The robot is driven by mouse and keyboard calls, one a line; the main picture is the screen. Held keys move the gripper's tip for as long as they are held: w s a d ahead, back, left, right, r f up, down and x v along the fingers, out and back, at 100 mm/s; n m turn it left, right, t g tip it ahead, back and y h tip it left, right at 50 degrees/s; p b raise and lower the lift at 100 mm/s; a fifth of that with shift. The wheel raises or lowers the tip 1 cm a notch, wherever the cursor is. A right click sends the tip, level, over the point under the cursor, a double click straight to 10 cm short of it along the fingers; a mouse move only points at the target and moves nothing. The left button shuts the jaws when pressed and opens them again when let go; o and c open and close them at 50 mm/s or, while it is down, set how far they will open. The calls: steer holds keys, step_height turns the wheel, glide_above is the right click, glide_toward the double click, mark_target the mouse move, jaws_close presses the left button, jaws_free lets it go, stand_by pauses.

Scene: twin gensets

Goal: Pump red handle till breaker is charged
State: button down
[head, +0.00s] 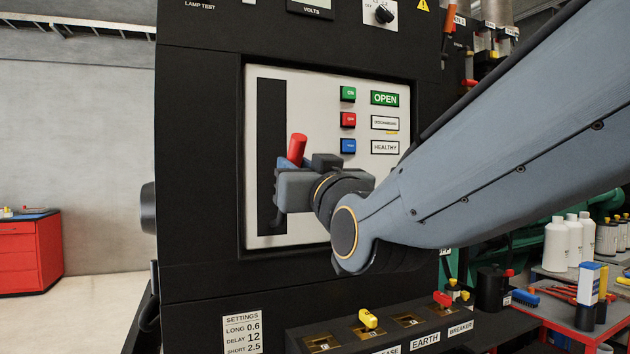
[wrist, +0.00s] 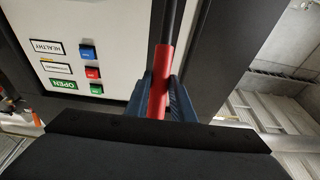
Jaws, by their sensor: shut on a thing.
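The red handle (head: 297,149) sits in front of the tall black slot (head: 271,120) on the pale breaker panel (head: 335,90). My gripper (head: 277,190) is at the slot, and the handle's red end sticks up above it. In the wrist view the red handle (wrist: 160,85) lies between both fingers of my gripper (wrist: 160,95), which are shut on it. A dark lever shaft runs on from the red grip. The indicators read OPEN (head: 385,98), DISCHARGED (head: 385,123) and HEALTHY (head: 385,147). My gripper hides the lower part of the handle.
Green (head: 348,94), red (head: 348,120) and blue (head: 348,146) buttons sit right of the slot, close to my wrist. Below is a black ledge with yellow (head: 368,318) and red keys. A red cabinet (head: 30,252) stands far left, with open floor before it.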

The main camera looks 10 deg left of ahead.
steer(key=w+a+r, duration=0.2)
steer(key=w+r, duration=0.1)
steer(key=w+a+r, duration=0.1)
steer(key=shift+w+r+p, duration=0.3)
steer(key=shift+w+r, duration=0.1)
steer(key=x, duration=0.4)
steer(key=shift+w+r, duration=0.1)
steer(key=shift+r, duration=0.25)
